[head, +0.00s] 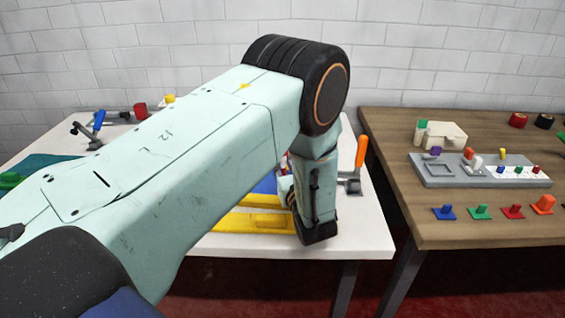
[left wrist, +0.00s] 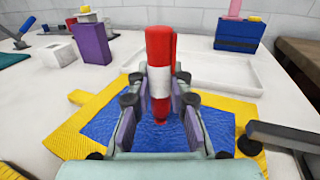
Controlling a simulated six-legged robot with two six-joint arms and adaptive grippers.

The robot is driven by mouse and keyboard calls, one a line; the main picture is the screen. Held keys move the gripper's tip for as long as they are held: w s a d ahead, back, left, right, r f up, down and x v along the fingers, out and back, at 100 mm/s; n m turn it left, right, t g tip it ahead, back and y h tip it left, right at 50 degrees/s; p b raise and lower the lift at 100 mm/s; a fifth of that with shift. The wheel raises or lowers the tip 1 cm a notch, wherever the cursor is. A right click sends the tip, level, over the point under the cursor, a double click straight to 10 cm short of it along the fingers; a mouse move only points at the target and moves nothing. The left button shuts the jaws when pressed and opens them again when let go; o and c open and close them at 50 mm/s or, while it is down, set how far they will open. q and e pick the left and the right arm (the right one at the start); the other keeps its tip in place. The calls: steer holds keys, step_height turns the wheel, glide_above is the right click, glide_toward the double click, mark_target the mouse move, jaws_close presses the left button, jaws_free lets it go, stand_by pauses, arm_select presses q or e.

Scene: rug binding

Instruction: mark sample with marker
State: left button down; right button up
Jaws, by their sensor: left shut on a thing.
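My left gripper (left wrist: 160,105) is shut on a red marker (left wrist: 160,48) with a white band, held upright between its fingers. Below it lies the sample, a blue piece (left wrist: 217,128) with a yellow border (left wrist: 75,138). The marker's lower end is over the blue part; I cannot tell whether it touches. In the head view my left arm hides most of the sample; part of its yellow border (head: 240,223) and some blue (head: 265,186) show beside the wrist. My right gripper is not in view.
A clamp with an orange handle (head: 361,151) stands right of my wrist. Behind the sample are a shallow white tray (left wrist: 222,72), a purple box (left wrist: 91,43) and a blue block (left wrist: 238,35). A wooden table (head: 450,235) with a grey tray (head: 470,180) stands at right, across a gap.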

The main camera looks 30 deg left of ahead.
arm_select(q)
steer(key=shift+r+p, duration=2.45)
steer(key=shift+r, duration=1.1)
steer(key=shift+w, duration=0.1)
